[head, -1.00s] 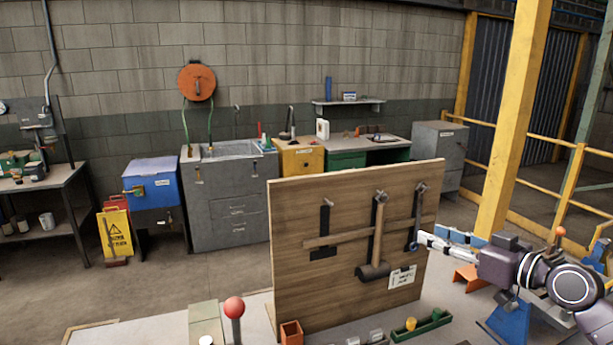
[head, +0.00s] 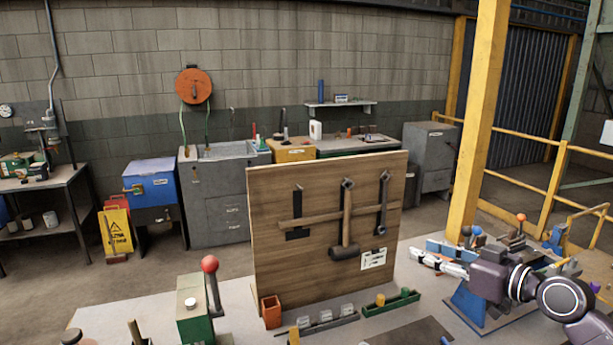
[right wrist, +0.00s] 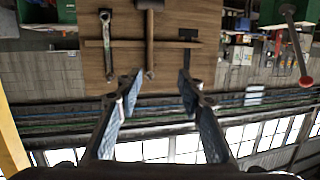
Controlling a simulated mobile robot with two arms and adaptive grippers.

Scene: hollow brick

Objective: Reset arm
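A wooden tool board (head: 270,220) stands upright on the workbench, with a hammer (head: 346,215) hanging on it. A wrench (head: 383,200) hangs to the right of the hammer; it also shows in the inverted right wrist view (right wrist: 107,45). A dark tool (head: 298,215) or holder is on the board's left part. My right gripper (head: 421,249) is to the right of the board, apart from the wrench. The right wrist view shows its two fingers (right wrist: 155,85) spread, with nothing between them. My left gripper is out of view.
A green lever box (head: 196,324) with a red knob stands at the board's left. A small orange bin (head: 271,312) and a green tray (head: 392,303) sit in front of the board. A yellow post (head: 479,130) rises behind my right arm.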

